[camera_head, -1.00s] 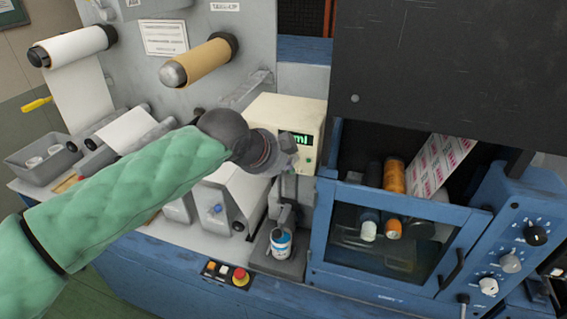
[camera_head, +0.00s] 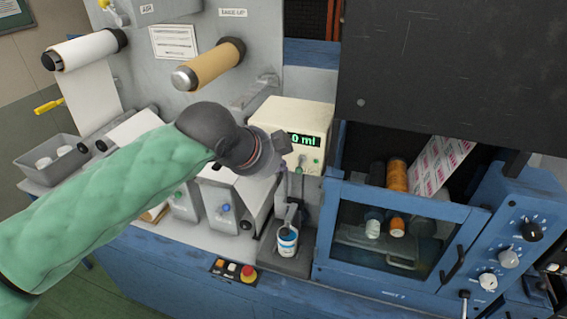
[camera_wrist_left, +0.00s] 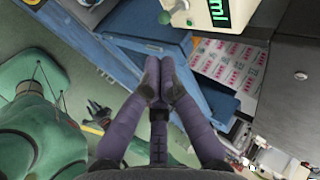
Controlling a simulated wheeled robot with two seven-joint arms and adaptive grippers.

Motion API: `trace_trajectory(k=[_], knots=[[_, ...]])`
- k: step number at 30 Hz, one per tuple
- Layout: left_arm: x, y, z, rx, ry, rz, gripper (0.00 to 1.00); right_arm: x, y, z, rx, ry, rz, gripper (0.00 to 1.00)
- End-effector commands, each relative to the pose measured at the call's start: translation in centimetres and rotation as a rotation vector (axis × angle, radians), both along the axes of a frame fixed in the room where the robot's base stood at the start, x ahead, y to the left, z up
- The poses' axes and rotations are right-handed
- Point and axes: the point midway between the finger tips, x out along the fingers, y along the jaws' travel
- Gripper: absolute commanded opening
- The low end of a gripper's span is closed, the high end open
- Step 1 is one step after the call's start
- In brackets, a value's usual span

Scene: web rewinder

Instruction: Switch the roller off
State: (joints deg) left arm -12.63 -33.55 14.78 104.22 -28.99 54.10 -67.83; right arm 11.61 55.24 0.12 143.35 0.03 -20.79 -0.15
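A small button box (camera_head: 233,270) with orange, white and red buttons sits on the front edge of the machine. A blue panel (camera_head: 515,235) with several knobs stands at the right. I cannot tell which control belongs to the roller. My left gripper (camera_head: 280,160) hangs in front of the cream display box, above the bench. In the left wrist view its fingers (camera_wrist_left: 160,72) are together, with nothing seen between them. My right gripper is not in view.
The cream display box (camera_head: 283,120) reads "0 ml". A small blue-and-white cup (camera_head: 287,242) stands below it. A blue-framed window (camera_head: 395,235) covers orange and white rollers. A grey bin (camera_head: 55,158) sits at the left. Space in front of the button box looks clear.

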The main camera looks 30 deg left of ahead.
Motion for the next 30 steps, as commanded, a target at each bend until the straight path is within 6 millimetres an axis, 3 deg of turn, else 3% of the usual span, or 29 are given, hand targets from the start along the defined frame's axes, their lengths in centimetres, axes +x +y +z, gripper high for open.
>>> trace_trajectory(k=[3, 10, 30], knots=[[-1.9, -0.1, 1.5, -0.001, -0.007, -0.002, 0.00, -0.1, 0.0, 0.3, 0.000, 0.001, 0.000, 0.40], [-3.9, -0.1, 2.8, 0.000, -0.004, -0.002, 0.00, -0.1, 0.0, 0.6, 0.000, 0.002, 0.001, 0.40], [-4.3, -0.1, 2.9, 0.000, -0.002, 0.001, 0.00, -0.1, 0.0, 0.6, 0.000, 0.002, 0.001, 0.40]])
